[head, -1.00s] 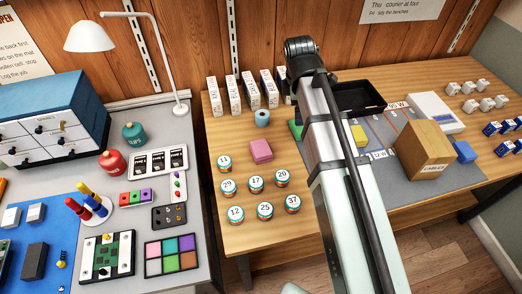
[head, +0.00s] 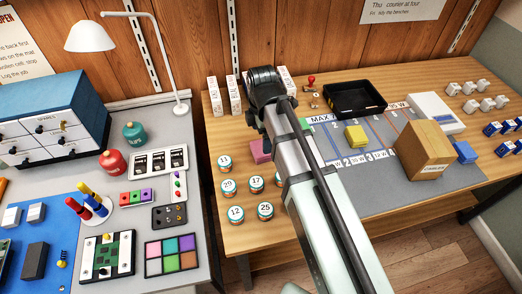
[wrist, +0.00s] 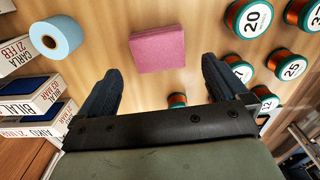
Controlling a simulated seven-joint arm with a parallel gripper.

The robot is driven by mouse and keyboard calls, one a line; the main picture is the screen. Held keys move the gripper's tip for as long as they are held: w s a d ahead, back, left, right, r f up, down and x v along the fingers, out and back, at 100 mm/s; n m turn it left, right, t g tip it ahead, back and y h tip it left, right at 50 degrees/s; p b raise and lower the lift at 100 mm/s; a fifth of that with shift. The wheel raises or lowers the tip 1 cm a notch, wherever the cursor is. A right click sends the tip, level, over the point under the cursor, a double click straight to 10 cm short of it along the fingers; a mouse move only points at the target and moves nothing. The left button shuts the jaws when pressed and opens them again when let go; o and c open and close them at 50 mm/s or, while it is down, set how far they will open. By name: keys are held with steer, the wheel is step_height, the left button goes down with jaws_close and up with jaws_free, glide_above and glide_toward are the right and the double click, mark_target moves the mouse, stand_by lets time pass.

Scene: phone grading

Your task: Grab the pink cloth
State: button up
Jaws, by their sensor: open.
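The pink cloth (wrist: 158,48) is a folded square pad lying flat on the wooden bench. In the wrist view it lies ahead of my gripper (wrist: 158,85), roughly centred between the two dark fingers and beyond their tips. My gripper is open with nothing between the fingers. In the head view only part of the pink cloth (head: 259,151) shows, at the left edge of my arm. The fingers are hidden behind my arm in that view.
A blue roll (wrist: 55,38) and several labelled boxes (wrist: 30,95) stand left of the cloth in the wrist view. Several numbered spools (wrist: 250,18) stand to its right. A black tray (head: 354,98), a yellow block (head: 356,136) and a cardboard box (head: 425,150) are farther right on the bench.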

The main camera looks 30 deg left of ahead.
mark_target(261, 147)
steer(key=shift+a+f, duration=0.15)
steer(key=shift+f, duration=3.4)
steer(key=c, duration=0.8)
steer(key=shift+r, duration=0.1)
